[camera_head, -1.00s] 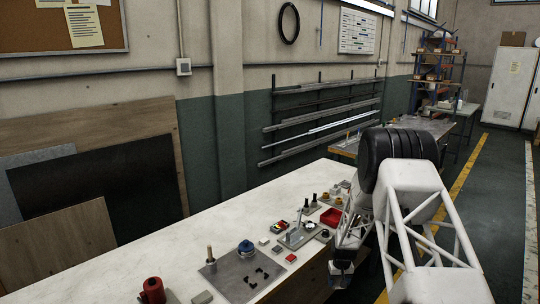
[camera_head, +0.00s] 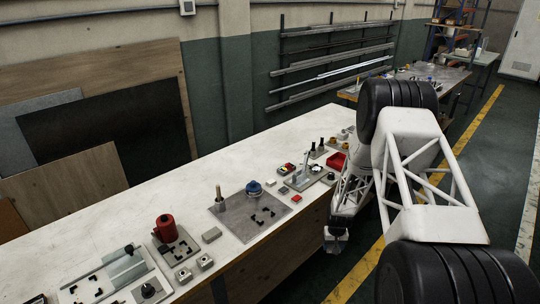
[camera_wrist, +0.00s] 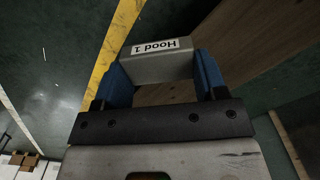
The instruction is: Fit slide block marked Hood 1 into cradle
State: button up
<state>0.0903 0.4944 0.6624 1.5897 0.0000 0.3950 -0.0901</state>
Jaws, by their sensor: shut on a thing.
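My gripper (camera_wrist: 160,75) is shut on the slide block (camera_wrist: 158,62), a grey block with a white label reading "Hood 1", upside down in the wrist view. Its blue fingers press on the block's two ends. In the head view my gripper (camera_head: 336,240) hangs in front of the bench, over the floor; the block is too small there to make out. Several plates on the bench carry black corner pieces: a grey plate (camera_head: 232,222) with a post and a blue knob, a plate (camera_head: 187,246) by a red cylinder, and one (camera_head: 140,270) at the near left. I cannot tell which is the cradle.
The bench top's back strip is clear. Open floor with a yellow line (camera_head: 365,262) lies to the right.

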jog(key=shift+a, duration=0.1)
jog(key=shift+s+a, duration=0.1)
jog(key=shift+a, duration=0.5)
jog(key=s+a+r+n, duration=0.2)
jog(key=s+a+r, duration=0.1)
jog(key=s+a, duration=0.65)
jog(key=s+a+r+n, duration=0.2)
jog(key=a+r, duration=0.3)
jog(key=r, duration=0.4)
jog(key=s+a+r+n, duration=0.2)
jog(key=s+a+r, duration=0.2)
jog(key=r, duration=0.5)
jog(key=s+a+r+n, duration=0.3)
jog(key=a+r, duration=0.2)
jog(key=r, duration=0.4)
jog(key=shift+a, duration=0.4)
jog(key=shift+w, duration=0.15)
jog(key=w+a, duration=0.1)
jog(key=w, duration=0.4)
jog(key=w+a+f, duration=0.1)
jog(key=w+a, duration=0.1)
jog(key=w, duration=0.3)
jog(key=w+a, duration=0.1)
jog(key=w, duration=0.4)
jog(key=shift+a+f, duration=0.3)
jog(key=shift+a, duration=0.05)
